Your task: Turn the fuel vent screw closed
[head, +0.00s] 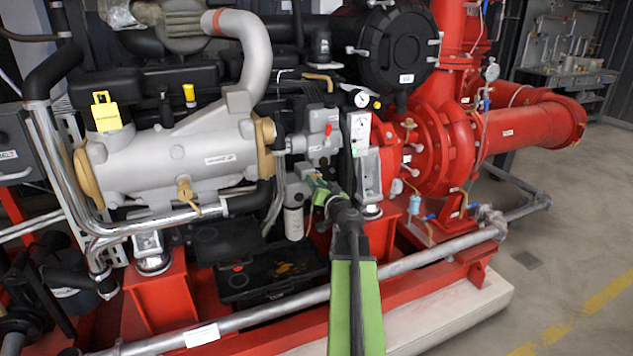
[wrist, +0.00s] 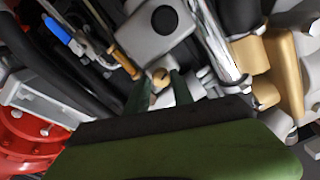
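A small round brass-coloured screw head (wrist: 160,77), which looks like the fuel vent screw, sits just beyond my fingertips in the wrist view. My gripper (wrist: 160,88) has its two dark green fingers apart, one on each side of the screw's line. I cannot tell whether either finger touches the screw. In the head view my gripper (head: 314,186) reaches in at the engine's side, by the white filter. The screw cannot be made out there.
A grey block (wrist: 158,25) with a dark round port lies just beyond the screw. A blue-handled lever (wrist: 57,30) and a brass fitting (wrist: 125,61) are to the left, a shiny pipe (wrist: 215,40) to the right. In the head view a white filter (head: 294,222) hangs close beside the gripper.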

